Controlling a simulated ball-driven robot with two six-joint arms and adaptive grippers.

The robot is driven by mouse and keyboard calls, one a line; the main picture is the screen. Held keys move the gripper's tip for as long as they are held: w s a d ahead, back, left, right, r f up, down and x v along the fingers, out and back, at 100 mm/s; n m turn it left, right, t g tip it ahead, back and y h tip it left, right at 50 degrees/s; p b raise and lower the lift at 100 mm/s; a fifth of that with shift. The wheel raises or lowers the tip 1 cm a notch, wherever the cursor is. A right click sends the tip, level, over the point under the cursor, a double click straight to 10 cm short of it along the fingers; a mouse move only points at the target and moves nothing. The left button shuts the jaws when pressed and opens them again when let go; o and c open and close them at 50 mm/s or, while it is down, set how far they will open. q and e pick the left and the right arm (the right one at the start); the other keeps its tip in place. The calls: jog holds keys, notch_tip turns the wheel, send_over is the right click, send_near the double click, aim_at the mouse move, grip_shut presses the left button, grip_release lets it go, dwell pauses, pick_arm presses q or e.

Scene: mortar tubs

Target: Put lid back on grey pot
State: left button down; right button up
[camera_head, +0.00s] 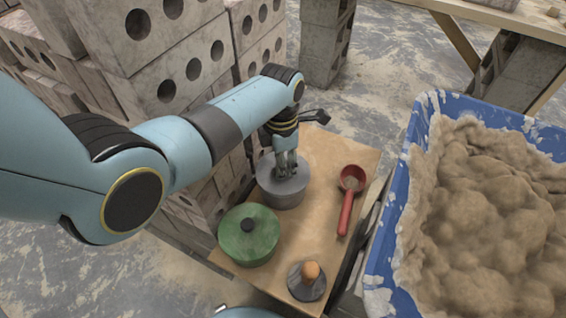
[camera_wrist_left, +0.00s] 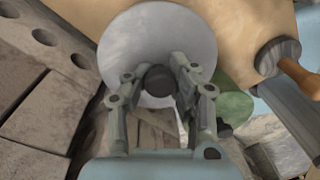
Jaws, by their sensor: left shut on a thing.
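The grey pot (camera_head: 284,200) stands at the back left of a small wooden table. Its round grey lid (camera_wrist_left: 150,35) has a dark knob (camera_wrist_left: 158,77), seen in the left wrist view. My left gripper (camera_head: 285,165) reaches down over the pot from above. Its fingers are shut on the lid's knob, one on each side. The lid is at the pot's top, roughly level. I cannot tell whether it rests on the rim or hangs just above, as the gripper and the lid hide the rim. My right gripper is not in view.
A green lidded pot (camera_head: 247,240) stands close in front. A blue mortar tub (camera_head: 419,125) stands right; hollow blocks (camera_head: 165,60) are stacked left.

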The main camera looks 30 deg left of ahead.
pick_arm(q)
jog(key=shift+r, duration=0.1)
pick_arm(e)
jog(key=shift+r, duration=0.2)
pick_arm(q)
jog(key=shift+f+p, duration=0.25)
jog(key=shift+p, duration=0.15)
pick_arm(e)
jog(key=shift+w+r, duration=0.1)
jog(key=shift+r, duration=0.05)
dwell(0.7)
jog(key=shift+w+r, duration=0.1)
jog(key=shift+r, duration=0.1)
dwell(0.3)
pick_arm(q)
jog(key=c, duration=0.5)
grip_release()
jog(key=shift+c, duration=0.2)
jog(key=shift+r+p, duration=0.15)
jog(key=shift+p, duration=0.2)
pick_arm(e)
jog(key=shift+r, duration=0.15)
pick_arm(q)
notch_tip(320, 180, up, 7)
jog(key=p, duration=0.7)
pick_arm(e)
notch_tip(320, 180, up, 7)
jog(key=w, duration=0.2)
